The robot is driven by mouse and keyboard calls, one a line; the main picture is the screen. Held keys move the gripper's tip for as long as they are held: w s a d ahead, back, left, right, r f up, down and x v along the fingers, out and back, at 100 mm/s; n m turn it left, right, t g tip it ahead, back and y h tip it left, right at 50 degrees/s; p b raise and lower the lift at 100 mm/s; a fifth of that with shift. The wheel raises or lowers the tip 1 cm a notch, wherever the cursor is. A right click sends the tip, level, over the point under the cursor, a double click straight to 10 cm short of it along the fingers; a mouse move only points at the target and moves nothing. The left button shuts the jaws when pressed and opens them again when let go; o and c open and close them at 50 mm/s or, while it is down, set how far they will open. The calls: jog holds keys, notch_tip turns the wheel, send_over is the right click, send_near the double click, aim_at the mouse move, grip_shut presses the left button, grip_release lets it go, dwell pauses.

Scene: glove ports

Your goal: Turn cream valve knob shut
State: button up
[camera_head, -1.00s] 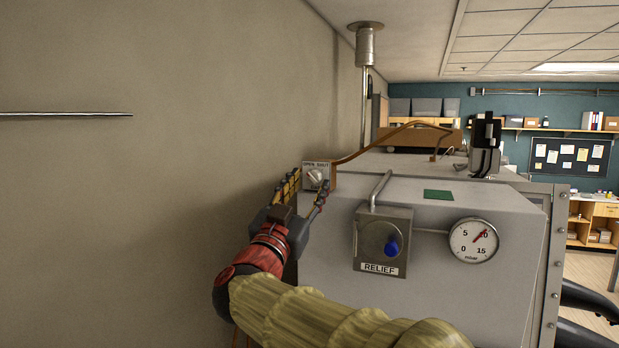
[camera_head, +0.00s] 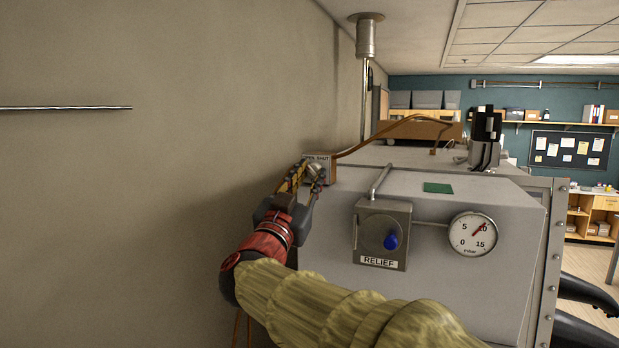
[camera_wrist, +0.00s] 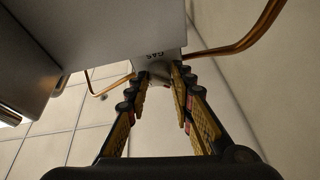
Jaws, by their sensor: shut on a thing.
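The cream valve knob (camera_head: 315,169) is on the front of a small box (camera_head: 329,169) labelled OPEN and SHUT, at the left rear corner of the grey cabinet. My gripper (camera_head: 311,173) is at the front of this box, with its fingers shut on the knob from either side. The fingers hide much of the knob, and I cannot tell which way it points.
A RELIEF box with a blue knob (camera_head: 390,242) and a round gauge (camera_head: 473,234) are on the cabinet's sloped front (camera_head: 330,250), right of my arm. A copper pipe (camera_head: 375,137) runs from the valve box. The bare wall (camera_head: 150,200) is close on the left.

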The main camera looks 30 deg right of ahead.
grip_shut()
jog(key=shift+m+b, duration=0.3)
jog(key=shift+b, duration=0.1)
jog(key=m+b, duration=0.1)
jog(key=m+g+h+b, duration=0.1)
jog(key=m+b, duration=0.1)
jog(key=shift+w+a+f+m+g, duration=0.15)
jog(key=shift+f+m+g, duration=0.1)
jog(key=shift+m+g, duration=0.15)
jog(key=m+g+b, duration=0.2)
jog(key=m, duration=0.1)
jog(key=m+g+h+b, duration=0.1)
jog(key=m+b, duration=0.1)
jog(key=m, duration=0.2)
jog(key=shift+w+a+r+g, duration=0.1)
jog(key=shift+w+r+g, duration=0.1)
jog(key=shift+g, duration=0.2)
jog(key=m+g, duration=0.1)
jog(key=m, duration=0.1)
jog(key=m+b, duration=0.1)
jog(key=m, duration=0.1)
jog(key=m+g, duration=0.1)
jog(key=m, duration=0.2)
jog(key=shift+r+g+y+b, duration=0.25)
jog(key=shift+g+y+b, duration=0.05)
jog(key=shift+b, duration=0.1)
jog(key=shift+r+m+g+y, duration=0.1)
jog(key=shift+m+g+y, duration=0.45)
jog(key=shift+m, duration=1.45)
jog(key=shift+w, duration=0.1)
